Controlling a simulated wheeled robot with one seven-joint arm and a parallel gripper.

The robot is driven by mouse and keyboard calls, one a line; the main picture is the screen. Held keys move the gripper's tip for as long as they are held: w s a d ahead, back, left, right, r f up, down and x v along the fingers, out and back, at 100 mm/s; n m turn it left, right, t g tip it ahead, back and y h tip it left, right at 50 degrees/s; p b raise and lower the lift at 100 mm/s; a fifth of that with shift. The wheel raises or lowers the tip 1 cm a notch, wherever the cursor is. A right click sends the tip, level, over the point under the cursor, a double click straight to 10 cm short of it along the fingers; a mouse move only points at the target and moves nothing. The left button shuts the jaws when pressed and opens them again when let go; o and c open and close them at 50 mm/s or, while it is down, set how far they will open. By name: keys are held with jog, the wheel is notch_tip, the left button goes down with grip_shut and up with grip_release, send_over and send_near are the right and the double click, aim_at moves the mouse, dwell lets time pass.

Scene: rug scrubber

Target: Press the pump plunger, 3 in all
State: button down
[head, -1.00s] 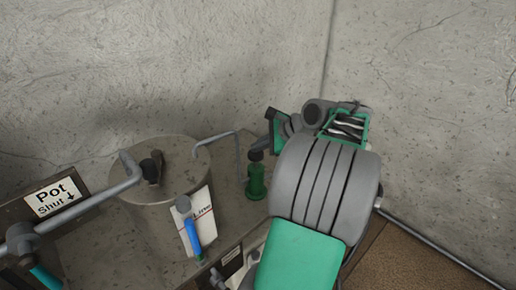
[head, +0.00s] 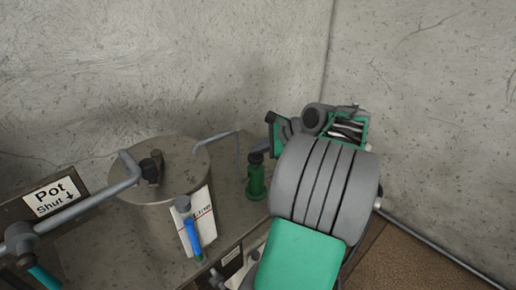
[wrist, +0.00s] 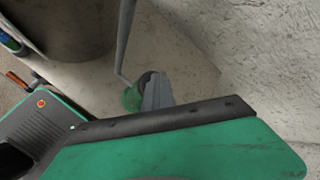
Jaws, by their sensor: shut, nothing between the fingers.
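The pump (head: 256,183) is a small green upright body with a dark plunger cap (head: 256,158) on top. It stands on the bench to the right of the metal pot. My gripper (head: 271,146) is close to the right of the cap in the head view, and its tips are hard to make out there. In the wrist view, my shut grey fingers (wrist: 155,92) overlap the dark cap and the green pump body (wrist: 131,99). The fingers hide part of the cap. I cannot tell whether they touch it.
A metal pot (head: 158,205) with a lid stands left of the pump. A bent grey rod (head: 222,136) runs from the pot's side toward the pump. A sign reading "Pot Shut" (head: 55,197) and a blue tube (head: 193,240) are nearer. Concrete walls close the back.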

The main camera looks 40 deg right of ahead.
aim_at(259, 157)
jog(key=shift+f, duration=0.45)
dwell(0.4)
jog(key=shift+r+p, duration=2.35)
jog(key=shift+p, duration=0.55)
notch_tip(259, 157, up, 5)
jog(key=shift+p, duration=1.1)
